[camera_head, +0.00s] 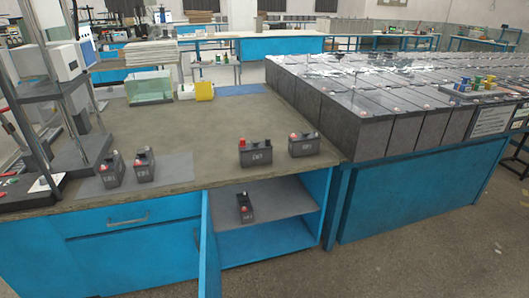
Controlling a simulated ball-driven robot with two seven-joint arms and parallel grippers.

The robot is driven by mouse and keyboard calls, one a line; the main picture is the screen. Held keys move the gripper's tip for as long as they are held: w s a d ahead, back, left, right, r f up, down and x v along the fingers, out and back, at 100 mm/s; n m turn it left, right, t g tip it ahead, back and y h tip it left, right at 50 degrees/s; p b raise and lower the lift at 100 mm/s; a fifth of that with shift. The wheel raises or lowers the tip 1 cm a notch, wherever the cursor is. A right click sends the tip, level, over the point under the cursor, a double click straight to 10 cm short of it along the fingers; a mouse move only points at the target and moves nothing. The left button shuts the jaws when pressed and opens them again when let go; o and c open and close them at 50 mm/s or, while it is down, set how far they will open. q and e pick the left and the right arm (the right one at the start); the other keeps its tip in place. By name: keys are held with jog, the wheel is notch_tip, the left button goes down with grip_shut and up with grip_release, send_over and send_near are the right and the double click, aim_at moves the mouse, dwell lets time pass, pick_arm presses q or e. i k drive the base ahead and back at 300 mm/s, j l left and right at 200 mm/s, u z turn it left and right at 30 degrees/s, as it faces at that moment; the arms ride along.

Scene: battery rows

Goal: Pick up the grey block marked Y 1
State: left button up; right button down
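Small grey battery-like blocks with red caps or terminals stand upright on the bench top. Two stand side by side at the left, a first block (111,171) and a second block (144,166), by a grey mat (92,188). Two more stand near the right edge, one block (255,154) and another block (304,145). A further block (245,208) sits on the shelf of the open cabinet below. Each front has pale marks, too small to read, so I cannot tell which is Y 1. Neither of my grippers is in view.
The bench top (205,135) is clear in the middle. A glass tank (150,88) and a yellow item (204,91) stand at its back. A stand (88,150) fills the left. A blue cabinet door (207,245) hangs open. Large battery rows (355,120) stand at the right.

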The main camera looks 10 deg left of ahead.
aim_at(256, 153)
jog(key=i+l+u, duration=0.25)
jog(key=i+l, duration=0.25)
jog(key=l, duration=0.2)
jog(key=i+l+u, duration=0.15)
jog(key=l, duration=0.25)
jog(key=i+l+u, duration=0.1)
jog(key=i+l, duration=0.2)
jog(key=l, duration=0.1)
